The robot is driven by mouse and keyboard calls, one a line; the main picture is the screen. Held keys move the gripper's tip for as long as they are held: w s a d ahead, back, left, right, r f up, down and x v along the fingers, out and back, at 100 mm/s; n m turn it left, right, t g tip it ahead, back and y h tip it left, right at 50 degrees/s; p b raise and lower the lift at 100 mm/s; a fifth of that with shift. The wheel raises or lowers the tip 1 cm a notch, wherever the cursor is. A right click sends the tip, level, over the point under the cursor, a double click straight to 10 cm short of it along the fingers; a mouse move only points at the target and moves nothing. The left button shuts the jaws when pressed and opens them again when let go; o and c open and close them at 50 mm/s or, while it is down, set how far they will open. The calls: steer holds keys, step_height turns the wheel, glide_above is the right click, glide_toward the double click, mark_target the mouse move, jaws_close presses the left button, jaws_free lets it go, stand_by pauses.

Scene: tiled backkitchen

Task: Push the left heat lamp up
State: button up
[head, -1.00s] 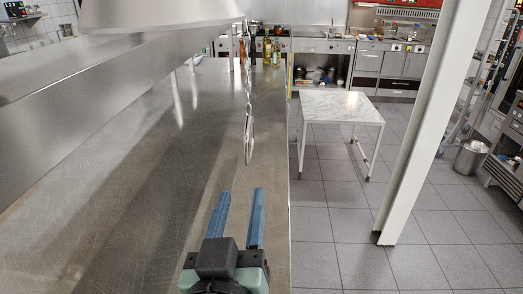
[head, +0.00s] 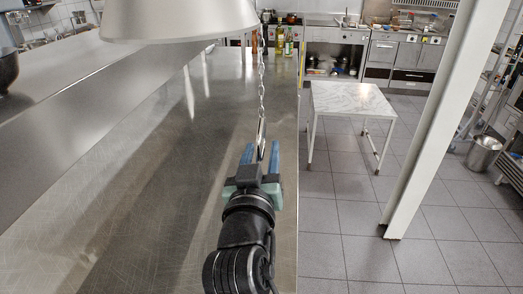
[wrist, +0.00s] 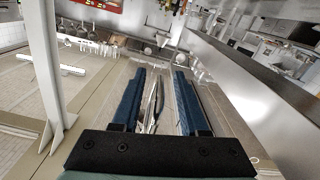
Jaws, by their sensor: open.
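One heat lamp shade (head: 180,22), pale and metallic, hangs at the top of the head view, cut off by the upper edge. A chain (head: 261,85) hangs down near its right side and ends in a long metal loop (head: 262,130). My gripper (head: 261,152) is open, its two blue fingers pointing away from me over the counter's right side. The loop hangs at the gap between the fingertips. In the wrist view, the shiny loop (wrist: 152,100) shows between the open fingers (wrist: 160,74); contact cannot be told.
A long steel counter (head: 130,190) runs away below the lamp, with a raised steel shelf (head: 75,95) along its left. Bottles (head: 284,42) stand at its far end. A marble-topped table (head: 350,98) and a white post (head: 430,120) stand right. The tiled floor between is open.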

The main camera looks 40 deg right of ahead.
jaws_close()
stand_by(1.4)
